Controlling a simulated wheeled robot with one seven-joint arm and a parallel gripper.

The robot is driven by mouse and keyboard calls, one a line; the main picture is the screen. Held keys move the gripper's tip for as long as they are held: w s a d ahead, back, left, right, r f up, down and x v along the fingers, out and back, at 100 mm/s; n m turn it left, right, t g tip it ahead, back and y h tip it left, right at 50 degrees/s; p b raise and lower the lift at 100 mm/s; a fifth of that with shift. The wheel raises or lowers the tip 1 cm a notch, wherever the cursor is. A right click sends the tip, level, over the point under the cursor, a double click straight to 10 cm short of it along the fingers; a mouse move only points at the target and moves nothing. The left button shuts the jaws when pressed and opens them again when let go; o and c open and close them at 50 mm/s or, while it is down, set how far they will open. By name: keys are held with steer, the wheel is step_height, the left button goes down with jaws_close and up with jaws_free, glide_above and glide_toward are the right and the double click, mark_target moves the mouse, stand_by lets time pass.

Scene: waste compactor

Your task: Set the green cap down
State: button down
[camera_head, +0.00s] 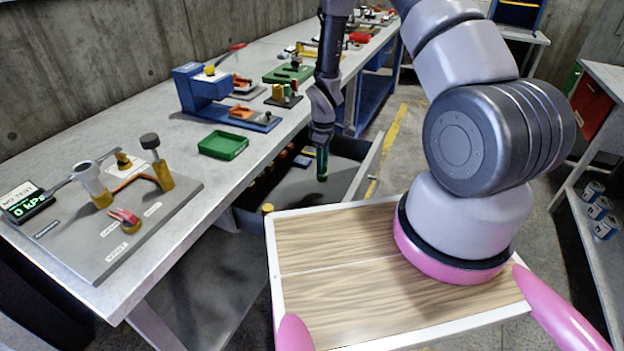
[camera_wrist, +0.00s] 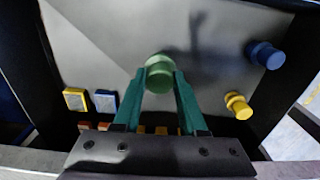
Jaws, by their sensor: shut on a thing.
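My gripper (camera_head: 322,168) points down over the open grey drawer (camera_head: 296,197) below the workbench. In the wrist view its green fingers (camera_wrist: 160,84) are shut on the round green cap (camera_wrist: 159,68), which sits between the fingertips. The drawer's light grey floor (camera_wrist: 110,45) is beneath, with a shadow of the arm on it. I cannot tell whether the cap touches the floor. In the head view the cap is too small to tell from the fingers.
In the drawer, a blue cap (camera_wrist: 265,55) and a yellow cap (camera_wrist: 237,104) lie at right, with yellow (camera_wrist: 75,99) and blue (camera_wrist: 104,102) blocks at left. Several orange-red blocks sit near my gripper's base. A green tray (camera_head: 223,145) stands on the workbench (camera_head: 185,130). The middle floor is clear.

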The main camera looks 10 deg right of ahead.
mark_target(322, 178)
steer(key=shift+f, duration=3.05)
steer(key=shift+c, duration=2.3)
jaws_free()
steer(key=shift+f, duration=0.1)
step_height(322, 178, up, 12)
steer(key=shift+r, duration=0.2)
